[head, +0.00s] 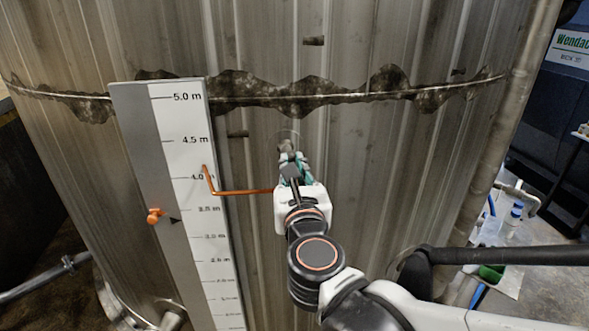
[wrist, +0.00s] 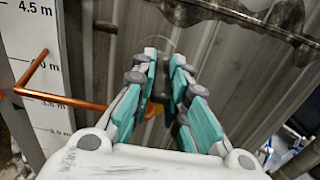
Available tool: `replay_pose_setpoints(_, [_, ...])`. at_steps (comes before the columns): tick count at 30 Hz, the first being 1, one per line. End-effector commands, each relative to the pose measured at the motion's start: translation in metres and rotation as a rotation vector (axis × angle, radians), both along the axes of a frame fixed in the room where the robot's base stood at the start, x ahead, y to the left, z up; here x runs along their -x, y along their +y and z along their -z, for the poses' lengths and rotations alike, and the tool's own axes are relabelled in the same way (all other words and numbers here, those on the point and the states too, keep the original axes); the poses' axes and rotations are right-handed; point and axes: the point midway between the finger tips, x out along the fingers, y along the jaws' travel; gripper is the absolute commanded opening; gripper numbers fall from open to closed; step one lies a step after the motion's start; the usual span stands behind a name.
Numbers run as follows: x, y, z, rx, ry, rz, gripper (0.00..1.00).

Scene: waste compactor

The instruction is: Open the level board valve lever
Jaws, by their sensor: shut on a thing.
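The level board (head: 140,120) is a tall grey and white scale with metre marks on the left of the tank; part of it shows in the wrist view (wrist: 20,75). A bent copper-orange pipe (head: 245,192) runs from the board rightward and goes behind my gripper (head: 290,160). In the wrist view the pipe (wrist: 75,101) passes behind the left finger. My gripper (wrist: 163,58) has teal-padded fingers, closed around a dark grey piece (wrist: 162,88), which I take to be the valve lever. It is mostly hidden by the fingers. A small orange part shows just below it.
The large corrugated metal tank (head: 370,170) fills the view behind my gripper, with a rough dark weld band across it.

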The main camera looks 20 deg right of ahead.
Motion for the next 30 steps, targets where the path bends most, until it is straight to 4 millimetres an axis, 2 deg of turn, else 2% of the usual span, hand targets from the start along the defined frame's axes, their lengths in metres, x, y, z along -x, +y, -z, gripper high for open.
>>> replay_pose_setpoints(4, [0.0,-0.001,0.0,0.0,0.0,0.002,0.0])
replay_pose_setpoints(5, [0.0,-0.001,0.0,0.0,0.0,0.002,0.16])
replay_pose_setpoints(6, [0.0,-0.001,0.0,0.0,0.0,0.002,0.25])
replay_pose_setpoints(7, [0.0,-0.001,0.0,0.0,0.0,0.002,0.32])
replay_pose_setpoints(8, [0.0,-0.001,0.0,0.0,0.0,0.002,0.34])
replay_pose_setpoints(20, [0.002,0.001,0.0,0.0,0.0,-0.001,0.34])
replay_pose_setpoints(30, [0.033,0.009,0.0,0.0,0.0,-0.003,0.34])
